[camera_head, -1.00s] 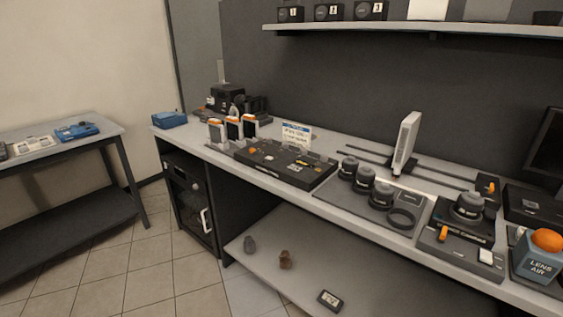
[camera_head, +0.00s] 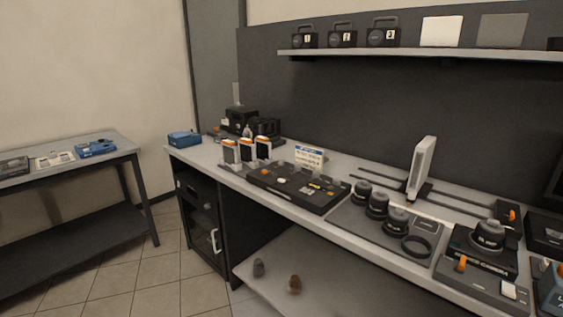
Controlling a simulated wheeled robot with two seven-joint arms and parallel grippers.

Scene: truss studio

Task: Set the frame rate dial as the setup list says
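A small white card with a blue header (camera_head: 309,157) stands upright on the long bench, behind a black panel box. It may be the setup list, but its text is too small to read. The black panel box (camera_head: 297,186) has orange and pale controls on its top. I cannot tell which control, if any, is the frame rate dial. A black camera-like device (camera_head: 240,119) stands at the back left of the bench; its details are too small to read. Neither of my grippers is in view.
Three white-and-orange items (camera_head: 246,151) stand left of the panel box. Lenses (camera_head: 377,203) sit on a grey mat to its right, before a white upright panel (camera_head: 421,168). A shelf (camera_head: 420,54) hangs above. A side table (camera_head: 70,157) stands left, with open tiled floor between.

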